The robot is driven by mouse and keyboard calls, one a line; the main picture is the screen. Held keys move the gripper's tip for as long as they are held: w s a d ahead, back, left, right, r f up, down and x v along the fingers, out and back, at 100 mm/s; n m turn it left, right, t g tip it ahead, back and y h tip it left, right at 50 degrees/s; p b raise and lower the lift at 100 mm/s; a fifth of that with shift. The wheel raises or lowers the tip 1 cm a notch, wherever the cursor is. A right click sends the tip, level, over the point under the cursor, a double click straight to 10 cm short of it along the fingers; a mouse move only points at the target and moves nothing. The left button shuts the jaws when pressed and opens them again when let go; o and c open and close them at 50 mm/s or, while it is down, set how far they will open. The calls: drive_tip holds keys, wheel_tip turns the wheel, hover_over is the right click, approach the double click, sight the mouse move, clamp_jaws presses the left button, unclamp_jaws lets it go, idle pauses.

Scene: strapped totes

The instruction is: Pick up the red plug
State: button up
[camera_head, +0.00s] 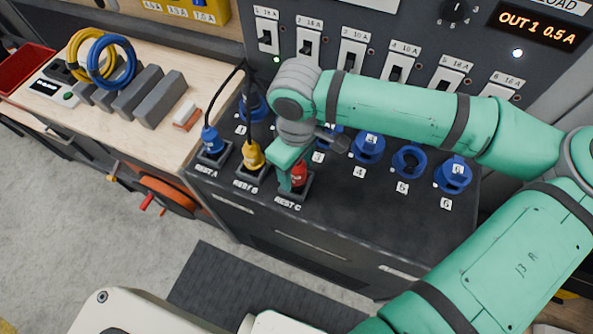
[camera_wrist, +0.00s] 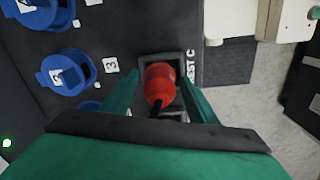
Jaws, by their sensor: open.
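The red plug (camera_head: 299,175) sits in the square holder labelled REST C (camera_head: 292,194) at the front edge of the dark bench. In the wrist view the red plug (camera_wrist: 160,84) stands between the two fingers of my gripper (camera_wrist: 155,80), with a dark cable at its near end. The fingers are apart, one on each side of the plug, with gaps showing. In the head view my gripper (camera_head: 290,172) points down over REST C and partly hides the plug.
A yellow plug (camera_head: 252,156) in REST B and a blue plug (camera_head: 210,140) in REST A stand just left, with black cables rising. Blue numbered sockets (camera_head: 410,160) line the bench behind and right. A panel of switches (camera_head: 350,55) rises at the back.

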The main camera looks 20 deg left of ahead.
drive_tip(key=shift+d, duration=0.1)
drive_tip(key=c, duration=1.3)
drive_tip(key=shift+o, duration=0.2)
drive_tip(key=shift+r, duration=0.1)
